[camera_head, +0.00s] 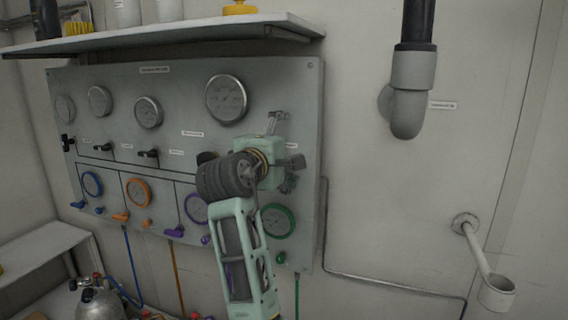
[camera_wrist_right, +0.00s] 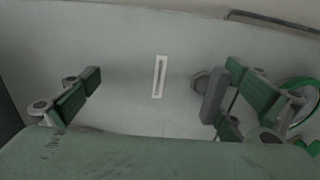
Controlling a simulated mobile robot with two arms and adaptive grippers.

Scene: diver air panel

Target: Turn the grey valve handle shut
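The grey valve handle (camera_head: 296,161) is on the right part of the grey panel (camera_head: 312,110), above the green-ringed gauge. It also shows in the right wrist view as a grey lever (camera_wrist_right: 213,96), close beside the right-hand finger. My right gripper (camera_head: 282,150) is at the panel with its fingers spread wide, one above and one below the handle in the head view. In the right wrist view the gripper (camera_wrist_right: 162,92) is open. I cannot tell whether the finger touches the handle. My left gripper is not in view.
A shelf (camera_head: 170,36) overhangs the panel. Several gauges, black knobs and coloured valves sit left of my arm. A green-ringed gauge (camera_head: 278,221) is just below the gripper. A grey pipe elbow (camera_head: 408,115) and a wall holder (camera_head: 495,292) are at right, with bare wall between.

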